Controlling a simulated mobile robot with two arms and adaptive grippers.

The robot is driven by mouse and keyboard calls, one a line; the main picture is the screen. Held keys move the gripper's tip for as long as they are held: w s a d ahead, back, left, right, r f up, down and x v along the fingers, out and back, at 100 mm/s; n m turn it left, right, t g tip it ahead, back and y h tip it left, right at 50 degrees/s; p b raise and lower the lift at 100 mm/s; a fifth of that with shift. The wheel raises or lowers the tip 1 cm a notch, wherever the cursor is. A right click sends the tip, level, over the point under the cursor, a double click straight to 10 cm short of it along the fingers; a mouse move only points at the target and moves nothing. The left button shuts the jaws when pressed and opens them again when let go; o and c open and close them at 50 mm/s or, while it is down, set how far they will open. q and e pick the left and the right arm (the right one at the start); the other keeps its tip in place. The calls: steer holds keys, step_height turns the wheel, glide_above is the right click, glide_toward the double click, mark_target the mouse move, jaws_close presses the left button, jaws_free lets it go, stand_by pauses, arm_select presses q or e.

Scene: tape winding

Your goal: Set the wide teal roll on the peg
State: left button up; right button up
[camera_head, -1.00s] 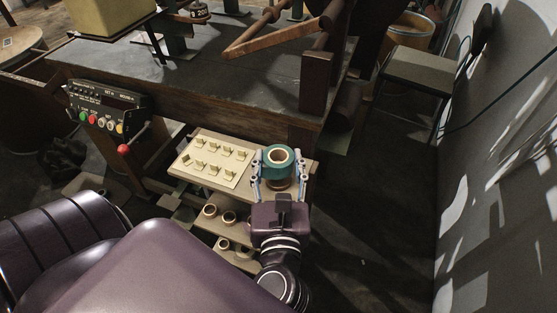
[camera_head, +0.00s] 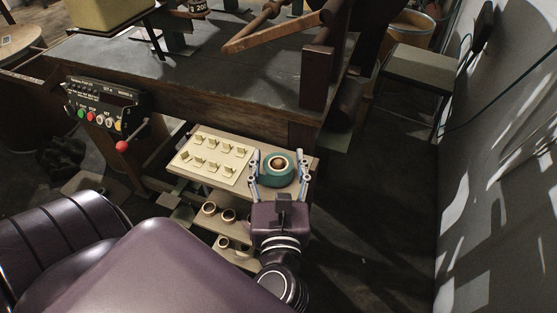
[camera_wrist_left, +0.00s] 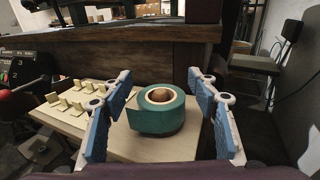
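The wide teal roll (camera_head: 277,178) sits low at the right end of the pale shelf board (camera_head: 297,188), its hole facing up. The rounded brown top of the peg (camera_head: 278,163) shows inside the hole, so the roll is around the peg. In the left wrist view the teal roll (camera_wrist_left: 158,121) looks upright, with a flat tape end at its left. My left gripper (camera_head: 280,155) is open, with one finger on each side of the roll. Gaps show between the roll and the fingers in the left wrist view (camera_wrist_left: 159,78). My right gripper is out of view.
A cream panel (camera_head: 208,178) with several small clips lies left of the roll. Small rolls (camera_head: 228,215) stand on lower shelves. The workbench edge (camera_head: 210,98) rises behind. A control box (camera_head: 105,105) with a red-knobbed lever stands at left. Open floor lies to the right.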

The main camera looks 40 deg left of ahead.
arm_select(q)
steer(key=shift+o, duration=1.1)
steer(key=shift+r, duration=0.15)
